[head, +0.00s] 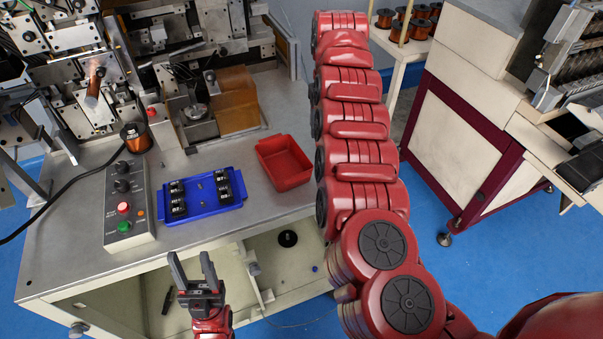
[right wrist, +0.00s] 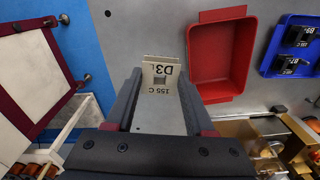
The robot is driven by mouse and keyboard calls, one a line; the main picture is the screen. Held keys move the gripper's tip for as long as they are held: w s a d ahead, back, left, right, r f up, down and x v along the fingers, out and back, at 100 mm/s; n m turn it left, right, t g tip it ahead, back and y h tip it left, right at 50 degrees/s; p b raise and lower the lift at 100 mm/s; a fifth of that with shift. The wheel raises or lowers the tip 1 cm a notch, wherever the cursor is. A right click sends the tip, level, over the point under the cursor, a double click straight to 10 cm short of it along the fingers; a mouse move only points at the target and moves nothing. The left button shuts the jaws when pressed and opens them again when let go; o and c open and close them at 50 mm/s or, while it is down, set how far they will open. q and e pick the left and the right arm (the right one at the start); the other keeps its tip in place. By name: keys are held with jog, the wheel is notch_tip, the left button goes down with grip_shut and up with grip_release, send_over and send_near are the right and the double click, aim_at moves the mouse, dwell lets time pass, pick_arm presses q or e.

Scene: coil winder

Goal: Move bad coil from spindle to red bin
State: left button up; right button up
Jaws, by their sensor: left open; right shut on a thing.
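The red bin (head: 288,181) stands on the grey machine table to the right of the blue tray; its inside looks empty, also in the right wrist view (right wrist: 222,60). My right gripper (right wrist: 158,88) is shut on a pale flat-faced piece (right wrist: 160,75) marked "155 C" and "D3". The held piece shows left of the bin in the right wrist view, apart from it. I cannot tell whether it is the bad coil. My right gripper is hidden in the head view. My left gripper (head: 197,275) is open and empty, in front of the table. A copper-coloured cylinder (head: 95,82) shows at the winder.
The blue tray (head: 206,202) holds several black labelled pieces. A control box (head: 128,215) with buttons stands left of it, with a copper wire spool (head: 135,138) behind. My right arm covers the table's right side. A spool rack (head: 405,48) stands behind. Blue floor is open at right.

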jog(key=shift+w+a+r+n, duration=0.1)
jog(key=shift+w+a+n, duration=0.05)
jog(key=shift+a, duration=0.25)
jog(key=shift+w+a+r+n, duration=0.1)
jog(key=shift+a+n, duration=0.05)
jog(key=shift+a, duration=0.25)
jog(key=s+a+n+p, duration=0.1)
jog(key=a+n+p, duration=0.1)
jog(key=a, duration=0.7)
jog(key=p, duration=0.3)
send_over(284, 170)
jog(key=shift+n, duration=0.3)
notch_tip(284, 170, down, 7)
jog(key=shift+s+d+r, duration=0.1)
notch_tip(284, 170, down, 3)
